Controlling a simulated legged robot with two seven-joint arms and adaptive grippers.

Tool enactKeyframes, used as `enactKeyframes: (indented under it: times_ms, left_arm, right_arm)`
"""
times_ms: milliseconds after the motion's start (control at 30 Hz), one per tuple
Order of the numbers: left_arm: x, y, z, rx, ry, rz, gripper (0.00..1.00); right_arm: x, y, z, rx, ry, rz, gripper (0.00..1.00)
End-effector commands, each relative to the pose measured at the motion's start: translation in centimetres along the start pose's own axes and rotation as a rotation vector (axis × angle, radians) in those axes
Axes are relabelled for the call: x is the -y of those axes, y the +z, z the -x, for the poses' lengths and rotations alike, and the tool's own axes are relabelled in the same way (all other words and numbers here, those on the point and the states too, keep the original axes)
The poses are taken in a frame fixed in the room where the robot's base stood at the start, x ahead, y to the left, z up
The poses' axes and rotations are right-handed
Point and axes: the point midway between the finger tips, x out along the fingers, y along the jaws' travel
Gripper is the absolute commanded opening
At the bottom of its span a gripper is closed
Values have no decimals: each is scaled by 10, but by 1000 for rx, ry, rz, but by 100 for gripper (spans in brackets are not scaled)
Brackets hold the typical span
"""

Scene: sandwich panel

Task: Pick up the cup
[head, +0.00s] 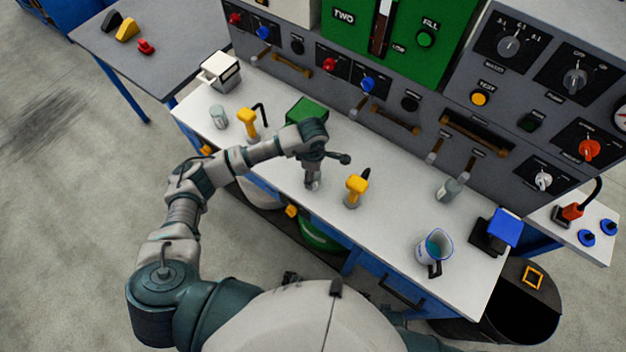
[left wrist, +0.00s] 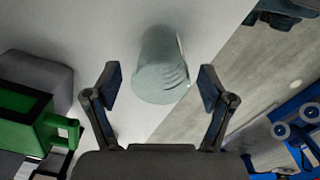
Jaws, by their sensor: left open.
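A pale grey-green cup (left wrist: 160,70) shows in the left wrist view, just beyond and between the fingertips of my left gripper (left wrist: 160,88). The fingers are spread on either side with gaps to it, and nothing is held. In the head view my left gripper (head: 318,160) hangs over the middle of the white workbench (head: 395,232). A small grey shape directly below it is probably the cup, but it is hard to separate from the fingers. My right gripper is not in view.
A green box (head: 306,111) stands behind the gripper. A yellow-handled tool (head: 356,188) is close on its right, another (head: 247,122) on its left. A blue-rimmed pitcher (head: 434,252) stands at the right. The grey control panel (head: 395,95) borders the bench's back.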

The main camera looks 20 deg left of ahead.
Motion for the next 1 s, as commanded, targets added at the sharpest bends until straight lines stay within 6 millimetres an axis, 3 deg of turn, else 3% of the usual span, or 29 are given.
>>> enactKeyframes:
  times_ms: [67, 300, 367, 733, 1000]
  left_arm:
    - [0, 0, 0, 0, 0, 0, 82]
    - [0, 0, 0, 0, -1, 0, 25]
    - [0, 0, 0, 0, -1, 0, 12]
    - [0, 0, 6, 1, 0, 0, 12]
    - [-1, 0, 38, 0, 3, -1, 12]
  right_arm:
    - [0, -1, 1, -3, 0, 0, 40]
    - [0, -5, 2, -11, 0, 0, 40]
    - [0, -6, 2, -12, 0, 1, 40]
    - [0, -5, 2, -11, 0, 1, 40]
    - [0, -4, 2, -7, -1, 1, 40]
